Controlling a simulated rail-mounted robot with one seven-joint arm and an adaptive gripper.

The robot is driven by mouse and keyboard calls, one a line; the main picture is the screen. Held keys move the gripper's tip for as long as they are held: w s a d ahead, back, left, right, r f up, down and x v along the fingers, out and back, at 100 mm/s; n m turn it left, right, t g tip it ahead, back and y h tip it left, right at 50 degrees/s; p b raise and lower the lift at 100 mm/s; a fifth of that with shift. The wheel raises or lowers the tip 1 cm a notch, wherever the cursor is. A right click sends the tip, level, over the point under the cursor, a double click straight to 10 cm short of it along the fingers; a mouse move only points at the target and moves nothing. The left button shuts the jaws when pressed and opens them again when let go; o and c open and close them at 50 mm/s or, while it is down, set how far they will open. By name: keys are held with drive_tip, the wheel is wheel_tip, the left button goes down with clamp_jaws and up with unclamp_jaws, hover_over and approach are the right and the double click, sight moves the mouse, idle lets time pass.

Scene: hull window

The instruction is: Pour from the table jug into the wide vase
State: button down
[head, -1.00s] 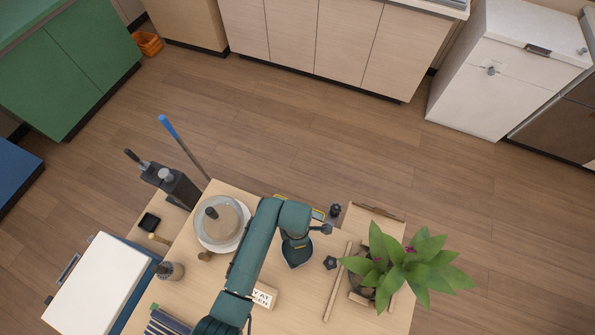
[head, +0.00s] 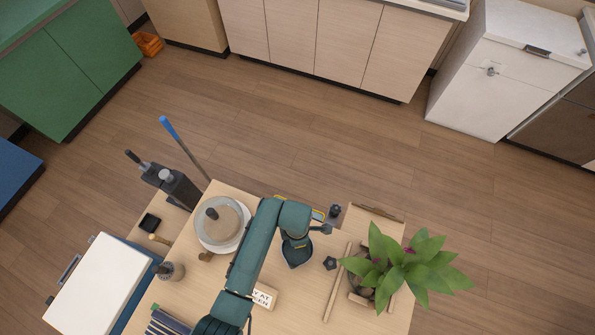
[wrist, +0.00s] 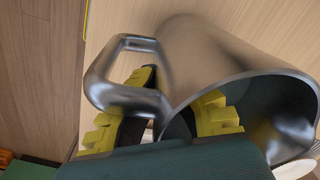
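A shiny metal jug (wrist: 205,55) with a loop handle (wrist: 98,85) fills much of the wrist view, its open mouth turned toward the lower right. My gripper (wrist: 172,105) is at the jug's handle side. One yellow-padded finger shows behind and through the handle loop, the other against the jug near its rim. A clear gap shows between the fingers; whether they press on the handle cannot be seen. In the head view my dark green wrist (head: 296,248) is over the table and the jug cannot be made out. I cannot pick out the wide vase with certainty.
On the table (head: 208,285), a round glass vessel (head: 232,232) with brown contents stands at left. A leafy plant (head: 405,265) stands at right beside wooden sticks (head: 337,285). A small sign (head: 264,297) lies near my arm. A white-topped case (head: 98,285) is at far left.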

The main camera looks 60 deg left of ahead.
drive_tip(key=c, duration=1.2)
unclamp_jaws()
drive_tip(key=shift+o, duration=0.2)
drive_tip(key=shift+s+d+f, duration=0.1)
wheel_tip(320, 180, up, 12)
